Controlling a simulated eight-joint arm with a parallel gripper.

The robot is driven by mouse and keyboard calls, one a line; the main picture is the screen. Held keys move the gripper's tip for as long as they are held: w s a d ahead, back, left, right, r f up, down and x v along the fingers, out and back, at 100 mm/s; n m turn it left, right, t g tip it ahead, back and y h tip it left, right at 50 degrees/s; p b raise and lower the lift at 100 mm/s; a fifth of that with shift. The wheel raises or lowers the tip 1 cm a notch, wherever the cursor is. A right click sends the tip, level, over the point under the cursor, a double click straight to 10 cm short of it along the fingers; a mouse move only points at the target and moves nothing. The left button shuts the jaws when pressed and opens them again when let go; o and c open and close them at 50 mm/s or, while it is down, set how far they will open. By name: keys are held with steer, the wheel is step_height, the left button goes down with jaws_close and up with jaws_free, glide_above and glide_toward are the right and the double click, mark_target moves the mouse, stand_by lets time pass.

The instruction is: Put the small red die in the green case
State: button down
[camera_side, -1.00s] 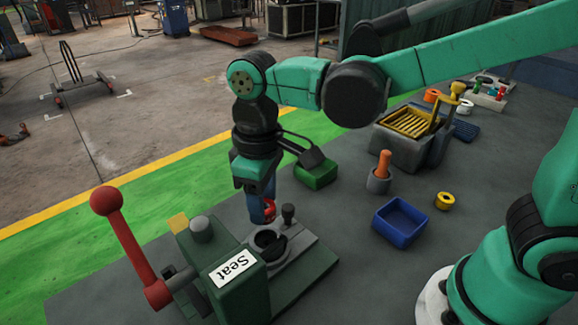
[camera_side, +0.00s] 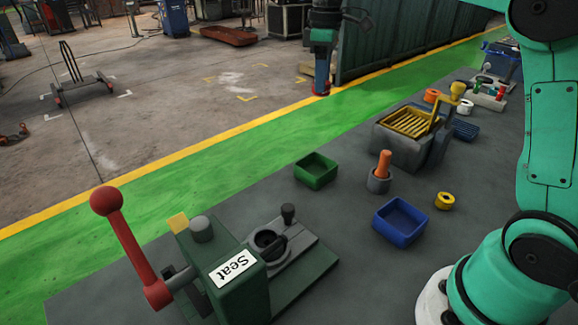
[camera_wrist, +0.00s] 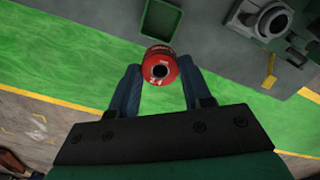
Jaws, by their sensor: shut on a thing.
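My gripper (camera_side: 320,84) is high up at the top of the side view, well clear of the bench. Its blue fingers are shut on the small red die (camera_wrist: 160,68), a round piece with a dark hole and white marks. In the side view only a bit of red shows at the fingertips. The green case (camera_side: 316,171) is an open square box on the bench, behind the press. It looks empty in the side view. The case also shows in the wrist view (camera_wrist: 161,18), partly behind the die.
The green press labelled "Seat" (camera_side: 232,270), with a red-knobbed lever (camera_side: 128,248), stands at front left. A blue tray (camera_side: 400,222), an orange-handled tool in a grey cup (camera_side: 379,180), a yellow ring (camera_side: 445,201) and a grated machine (camera_side: 411,137) lie to the right.

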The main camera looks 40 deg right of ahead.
mark_target(315, 175)
step_height(315, 175, down, 19)
steer(key=shift+r, duration=0.1)
stand_by(0.4)
steer(key=c, duration=0.7)
jaws_free()
steer(key=shift+f, duration=0.2)
steer(key=shift+o, duration=0.2)
steer(key=shift+r, duration=0.1)
